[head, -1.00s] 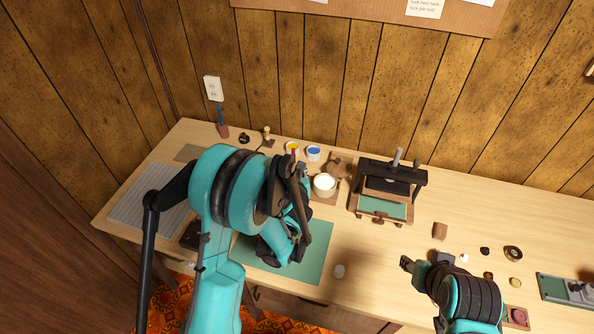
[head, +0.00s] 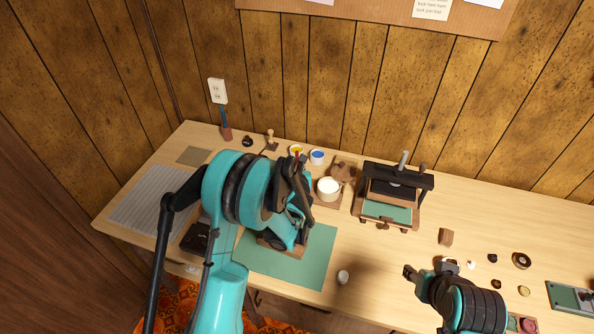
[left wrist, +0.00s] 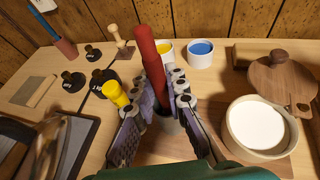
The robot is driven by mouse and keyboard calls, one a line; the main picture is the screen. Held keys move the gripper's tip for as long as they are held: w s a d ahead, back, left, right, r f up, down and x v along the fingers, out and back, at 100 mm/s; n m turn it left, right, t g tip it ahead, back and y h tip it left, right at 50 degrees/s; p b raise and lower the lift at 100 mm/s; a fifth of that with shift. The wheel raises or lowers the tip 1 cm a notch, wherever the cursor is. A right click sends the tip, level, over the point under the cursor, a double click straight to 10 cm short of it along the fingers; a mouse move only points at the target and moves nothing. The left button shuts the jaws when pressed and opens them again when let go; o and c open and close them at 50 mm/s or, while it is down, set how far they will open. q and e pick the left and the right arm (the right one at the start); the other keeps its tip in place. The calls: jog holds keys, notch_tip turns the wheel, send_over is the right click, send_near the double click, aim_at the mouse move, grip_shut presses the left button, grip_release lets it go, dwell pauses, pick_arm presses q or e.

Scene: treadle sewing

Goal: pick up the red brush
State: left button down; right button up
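The red brush (left wrist: 150,62) stands nearly upright, leaning a little, in the left wrist view. Its lower end goes down between the fingers of my left gripper (left wrist: 165,92), with a grey holder partly showing below. One finger is on each side of the handle, close to it. The fingers look apart, and I see no clear grip on the brush. In the head view the red tip (head: 297,156) shows just behind my left gripper, whose arm hides the rest. My right gripper (head: 409,272) is over the front right of the table, away from the brush. Its finger opening is unclear.
Around the brush are a yellow-handled tool (left wrist: 115,93), yellow paint pot (left wrist: 165,50), blue paint pot (left wrist: 200,52) and white bowl (left wrist: 258,125). A press (head: 392,192) stands to the right. A green mat (head: 310,262) lies in front. The table between press and right gripper is mostly clear.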

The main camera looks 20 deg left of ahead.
aim_at(297, 151)
dwell(0.3)
pick_arm(q)
notch_tip(297, 151, up, 10)
jog(key=p, duration=0.3)
jog(key=shift+p, duration=0.35)
pick_arm(e)
notch_tip(297, 151, up, 4)
jog(key=shift+f, duration=0.15)
dwell(1.4)
